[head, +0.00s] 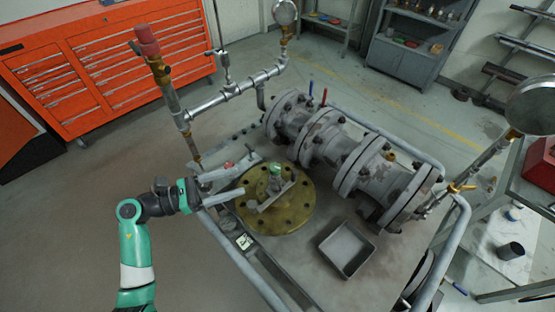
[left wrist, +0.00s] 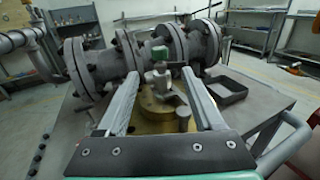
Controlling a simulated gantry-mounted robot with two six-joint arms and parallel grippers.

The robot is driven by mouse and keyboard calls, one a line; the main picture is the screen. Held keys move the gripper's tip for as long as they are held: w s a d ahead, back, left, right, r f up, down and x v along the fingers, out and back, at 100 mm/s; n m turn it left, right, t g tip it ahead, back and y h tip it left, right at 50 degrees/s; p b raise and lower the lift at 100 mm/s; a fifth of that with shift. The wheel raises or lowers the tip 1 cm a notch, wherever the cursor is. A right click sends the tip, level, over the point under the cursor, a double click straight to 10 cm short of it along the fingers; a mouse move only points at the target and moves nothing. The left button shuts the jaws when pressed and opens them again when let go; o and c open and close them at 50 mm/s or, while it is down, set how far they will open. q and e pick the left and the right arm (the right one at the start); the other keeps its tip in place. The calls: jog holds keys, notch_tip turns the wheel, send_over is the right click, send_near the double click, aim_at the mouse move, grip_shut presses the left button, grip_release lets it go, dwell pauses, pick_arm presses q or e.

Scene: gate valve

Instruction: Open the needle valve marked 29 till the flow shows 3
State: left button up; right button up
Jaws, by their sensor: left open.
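A small fitting with a green top (head: 276,170) stands upright on a round brass flange (head: 285,220) on the bench. No number 29 is readable, so I cannot tell whether it is the named needle valve. My left gripper (head: 251,173) is open and empty, its fingers reaching from the left toward the fitting. In the left wrist view the green-topped fitting (left wrist: 160,53) appears between the open fingers (left wrist: 160,74), beyond their tips, with no contact visible. A small device with a pale face (head: 244,241) sits near the bench's left edge; its reading is illegible.
Large grey flanged pipes (head: 345,150) run behind the brass flange. A grey tray (head: 346,250) lies to its right. A red-topped vertical pipe (head: 147,42) and a round gauge (head: 285,12) rise behind. A tubular rail (head: 245,265) borders the bench.

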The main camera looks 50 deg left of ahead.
aim_at(275, 167)
pick_arm(q)
jog(key=b+x, duration=0.2)
jog(key=x, duration=1)
jog(key=shift+r, duration=0.1)
jog(key=shift+a, duration=0.1)
grip_shut()
